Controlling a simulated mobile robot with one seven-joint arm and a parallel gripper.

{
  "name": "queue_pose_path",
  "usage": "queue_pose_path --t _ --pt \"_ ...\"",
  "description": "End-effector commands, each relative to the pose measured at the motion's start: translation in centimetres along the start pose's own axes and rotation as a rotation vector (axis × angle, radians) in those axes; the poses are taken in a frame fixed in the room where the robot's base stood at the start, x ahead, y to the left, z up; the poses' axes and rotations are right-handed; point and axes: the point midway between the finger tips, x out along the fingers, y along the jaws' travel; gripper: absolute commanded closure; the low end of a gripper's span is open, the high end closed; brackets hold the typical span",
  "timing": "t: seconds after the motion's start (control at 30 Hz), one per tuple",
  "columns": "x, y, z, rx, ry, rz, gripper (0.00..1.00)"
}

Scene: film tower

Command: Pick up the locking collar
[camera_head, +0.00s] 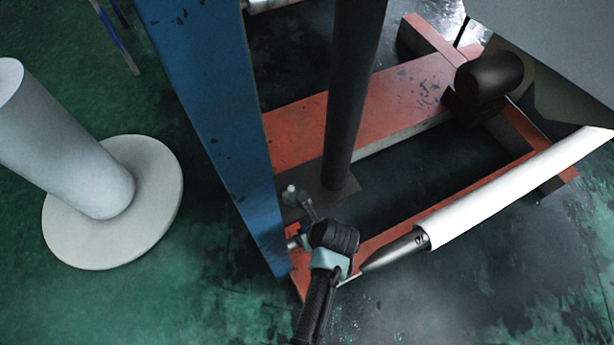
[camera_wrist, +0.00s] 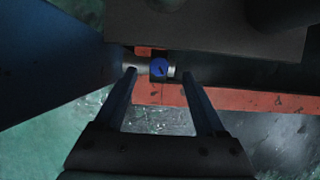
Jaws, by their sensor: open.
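A small blue round part (camera_wrist: 159,67), which looks like the locking collar, shows in the wrist view on a short silver shaft beside the blue upright. My gripper (camera_wrist: 159,75) is open, with one finger to each side of this part. The fingertips reach about level with it, and I see no clear contact. The depth between fingers and collar is hard to tell. In the head view my black and pale teal wrist hides most of this spot, and the collar cannot be made out surely there.
The blue upright (camera_head: 215,110) stands close left of my wrist. A dark column (camera_head: 352,90) rises behind it from the red base frame (camera_head: 390,95). A white roll (camera_head: 520,185) with a metal tip lies to the right. A pale round pedestal (camera_head: 150,225) stands left on open green floor.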

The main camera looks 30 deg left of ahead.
Motion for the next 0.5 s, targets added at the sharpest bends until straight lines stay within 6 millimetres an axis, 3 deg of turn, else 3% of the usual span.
queue_pose_path --t 0.37,0.5 --pt "4.6 0.2 -0.1 -0.002 0.000 0.000 0.28" --pt "5.1 0.2 0.0 -0.002 0.000 0.000 0.28"
